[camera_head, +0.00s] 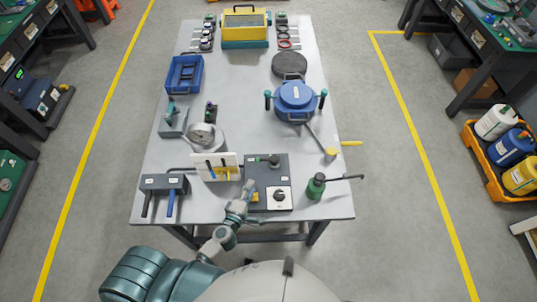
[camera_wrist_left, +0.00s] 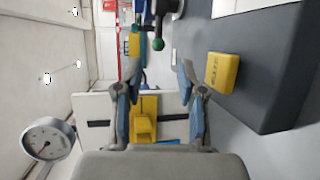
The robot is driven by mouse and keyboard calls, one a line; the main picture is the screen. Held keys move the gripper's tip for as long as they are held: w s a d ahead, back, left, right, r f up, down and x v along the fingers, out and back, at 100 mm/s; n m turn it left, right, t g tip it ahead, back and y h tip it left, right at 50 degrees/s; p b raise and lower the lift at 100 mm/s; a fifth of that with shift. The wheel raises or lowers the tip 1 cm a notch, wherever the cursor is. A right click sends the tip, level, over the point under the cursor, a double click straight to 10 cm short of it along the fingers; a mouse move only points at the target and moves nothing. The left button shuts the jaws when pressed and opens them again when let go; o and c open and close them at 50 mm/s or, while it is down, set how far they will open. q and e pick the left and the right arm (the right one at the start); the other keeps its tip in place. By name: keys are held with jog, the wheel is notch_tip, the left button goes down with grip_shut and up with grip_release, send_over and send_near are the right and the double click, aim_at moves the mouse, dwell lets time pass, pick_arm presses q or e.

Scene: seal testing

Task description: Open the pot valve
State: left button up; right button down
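A blue lidded pot (camera_head: 296,97) with teal side handles stands at the right of the table; I cannot make out its valve. A dark grey station (camera_head: 262,172) at the front carries a lever with a green knob (camera_head: 274,160) and a black dial (camera_head: 279,195). The green knob shows in the left wrist view (camera_wrist_left: 158,45), beyond my fingertips. My left gripper (camera_head: 248,189) is over the station's left front edge. In the wrist view it (camera_wrist_left: 160,78) is open, with nothing between its fingers. My right gripper is not in view.
A white tool panel (camera_head: 216,167) with yellow and blue tools stands left of the station. A pot with a gauge (camera_head: 202,137) is behind it. A yellow block (camera_wrist_left: 222,73) is near my fingers. A green bottle (camera_head: 316,187) stands at right; mid-table is clear.

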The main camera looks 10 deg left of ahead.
aim_at(264, 159)
pick_arm(q)
jog(key=x, duration=1.5)
jog(key=shift+w+a+r+b, duration=0.1)
jog(key=shift+w+a+b, duration=0.1)
jog(key=shift+a+b, duration=0.15)
jog(key=shift+w+d, duration=0.25)
jog(key=shift+w, duration=0.05)
jog(key=shift+a, duration=0.15)
grip_shut()
